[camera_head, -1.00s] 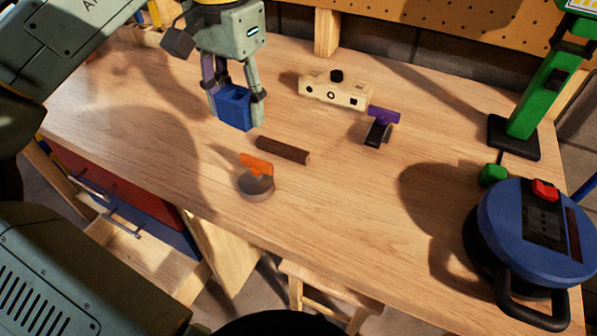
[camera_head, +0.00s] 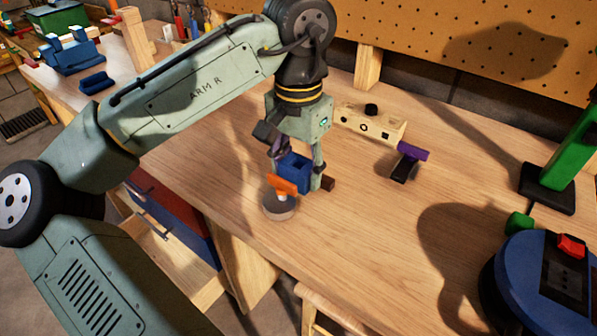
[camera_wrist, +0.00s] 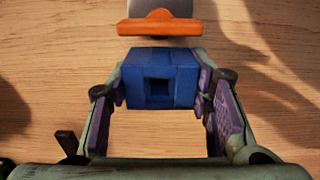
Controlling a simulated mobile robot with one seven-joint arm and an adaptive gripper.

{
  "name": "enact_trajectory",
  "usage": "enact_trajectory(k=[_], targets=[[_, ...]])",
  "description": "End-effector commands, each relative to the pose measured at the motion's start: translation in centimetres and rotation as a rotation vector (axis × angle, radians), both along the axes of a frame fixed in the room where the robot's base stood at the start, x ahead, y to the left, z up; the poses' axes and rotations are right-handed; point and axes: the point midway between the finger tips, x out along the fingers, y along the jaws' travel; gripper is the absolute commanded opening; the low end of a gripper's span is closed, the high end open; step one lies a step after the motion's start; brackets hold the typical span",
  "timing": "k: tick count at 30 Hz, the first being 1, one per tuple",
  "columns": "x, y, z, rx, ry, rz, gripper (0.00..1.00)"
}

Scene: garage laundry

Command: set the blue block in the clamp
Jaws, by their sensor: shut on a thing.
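My gripper (camera_head: 297,176) is shut on the blue block (camera_head: 292,167), a boxy piece with a square hole. In the wrist view the block (camera_wrist: 135,80) sits between the two purple finger pads, its hole facing the camera. In the head view it is just behind an orange-handled piece; I cannot tell its exact height above the bench. A blue vise-like thing (camera_head: 72,52), which looks like the clamp, stands at the far upper left, with a smaller blue part (camera_head: 96,82) in front.
The orange handle (camera_head: 282,185) on a round grey base (camera_head: 280,208) is close to the block. A cream block (camera_head: 372,127) and purple-handled piece (camera_head: 412,152) lie right. A wooden post (camera_head: 132,38) stands near the blue vise.

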Motion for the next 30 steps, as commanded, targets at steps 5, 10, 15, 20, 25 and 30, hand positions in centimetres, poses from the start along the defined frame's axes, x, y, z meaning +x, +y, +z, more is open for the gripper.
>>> enact_trajectory(k=[5,10,15,20,25,30], targets=[[0.0,0.0,-1.6,-0.001,0.0,0.001,0.14],[0.0,0.0,-1.6,-0.001,0.0,0.0,0.14],[0.0,0.0,-1.9,-0.001,-0.001,0.0,0.48],[0.0,0.0,-1.9,-0.001,-0.001,0.0,0.58],[0.0,0.0,-1.8,-0.001,-0.001,0.0,0.66],[0.0,0.0,-1.8,-0.001,-0.001,0.0,0.66]])
